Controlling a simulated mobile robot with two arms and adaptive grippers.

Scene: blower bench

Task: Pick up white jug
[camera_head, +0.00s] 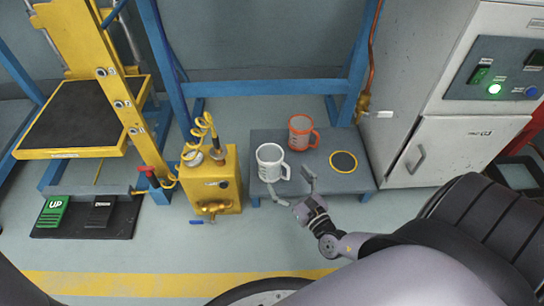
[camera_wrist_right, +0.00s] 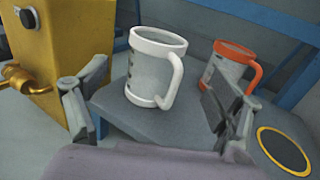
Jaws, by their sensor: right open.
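The white jug (camera_head: 270,161) stands upright on a low grey bench, near its left front part, with its handle toward the right. It also shows in the right wrist view (camera_wrist_right: 154,72), between and beyond my fingers. My right gripper (camera_head: 292,188) is open and empty, just in front of the jug, with one finger toward each side of it. In the wrist view the gripper (camera_wrist_right: 160,110) shows a clear gap between its fingers. I cannot tell whether either finger touches the jug. My left gripper is not in view.
An orange-handled jug (camera_head: 301,131) stands behind on the bench (camera_head: 330,179). A yellow-ringed dark disc (camera_head: 343,162) lies at right. A yellow tank (camera_head: 211,183) stands close left of the bench, a grey cabinet (camera_head: 442,150) close right. Blue frame posts rise behind.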

